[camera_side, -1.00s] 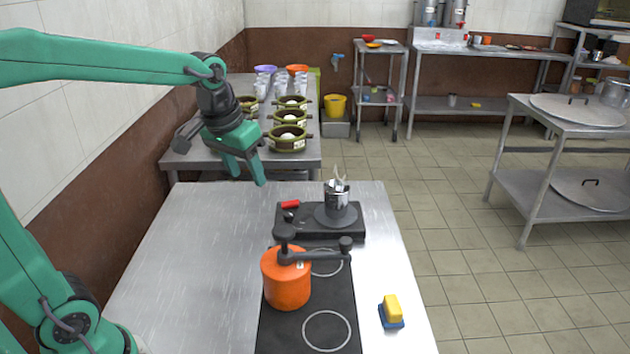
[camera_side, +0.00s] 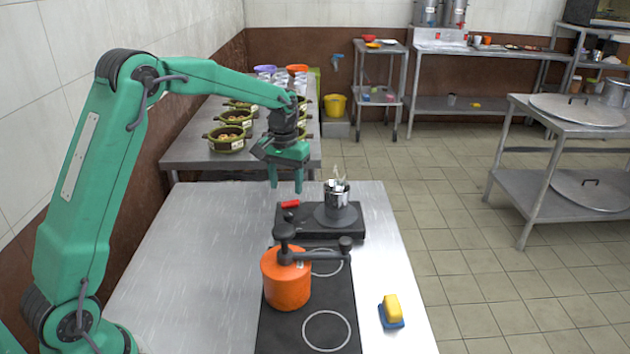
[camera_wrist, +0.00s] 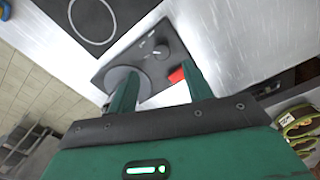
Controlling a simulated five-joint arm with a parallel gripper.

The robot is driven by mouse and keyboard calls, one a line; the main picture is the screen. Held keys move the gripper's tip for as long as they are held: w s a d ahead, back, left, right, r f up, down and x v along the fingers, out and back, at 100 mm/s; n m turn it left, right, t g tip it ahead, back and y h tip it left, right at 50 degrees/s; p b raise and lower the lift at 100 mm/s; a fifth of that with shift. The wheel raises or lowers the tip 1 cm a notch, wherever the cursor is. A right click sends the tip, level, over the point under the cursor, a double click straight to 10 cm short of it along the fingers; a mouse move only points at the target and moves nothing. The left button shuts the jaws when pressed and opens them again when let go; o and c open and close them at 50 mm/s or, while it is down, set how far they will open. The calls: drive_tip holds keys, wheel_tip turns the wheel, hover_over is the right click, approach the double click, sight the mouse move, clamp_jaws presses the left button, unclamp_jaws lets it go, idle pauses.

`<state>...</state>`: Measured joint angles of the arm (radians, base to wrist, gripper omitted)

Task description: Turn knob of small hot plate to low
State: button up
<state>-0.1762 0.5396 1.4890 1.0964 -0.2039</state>
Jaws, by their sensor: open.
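The small hot plate (camera_side: 348,232) is a dark flat box with a round burner, at the far end of the steel table. My gripper (camera_side: 286,186) is open and empty above the plate's left far side, fingers pointing down; the wrist view shows both fingers (camera_wrist: 158,76).
An orange pot (camera_side: 286,285) with a dark crank on top stands on the black cooktop (camera_side: 335,300) in front of the hot plate. A yellow and blue sponge (camera_side: 391,311) lies at right. The left of the table (camera_side: 190,260) is clear.

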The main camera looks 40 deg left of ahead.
sight(289, 213)
drive_tip(key=shift+w+a+f, duration=0.25)
drive_tip(key=shift+w+f, duration=0.1)
drive_tip(key=shift+f, duration=0.3)
drive_tip(key=shift+f, duration=3.9)
drive_tip(key=c, duration=1)
